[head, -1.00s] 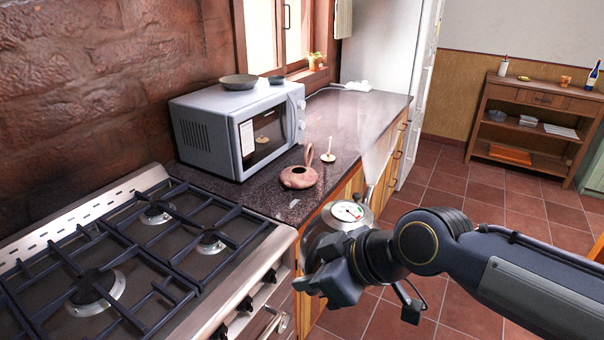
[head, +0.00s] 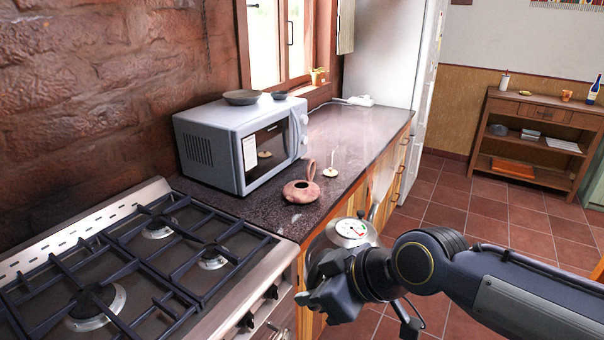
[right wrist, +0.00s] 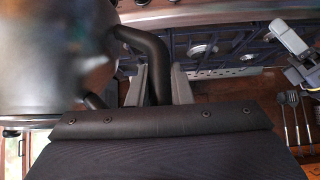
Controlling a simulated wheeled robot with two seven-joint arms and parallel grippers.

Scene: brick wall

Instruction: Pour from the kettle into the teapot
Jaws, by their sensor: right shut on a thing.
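The teapot (head: 301,192) is a small reddish-brown clay pot with an upright loop handle. It stands on the dark counter near its front edge, right of the stove. A small pale lid-like piece (head: 330,172) lies behind it. The kettle (head: 350,230) is silver with a round dial on top, held in front of the counter edge, apart from the teapot. My right gripper (head: 325,285) is shut on its black handle (right wrist: 157,62); the kettle body (right wrist: 50,60) fills the left of the right wrist view. What looks like my left gripper (right wrist: 290,45) shows partly there.
The gas stove (head: 130,260) is at the left, with its knobs in front. A microwave (head: 215,140) stands on the counter (head: 355,135) behind the teapot, with dishes on top. The counter's far right part is mostly clear. A wooden shelf (head: 540,115) stands across the tiled floor.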

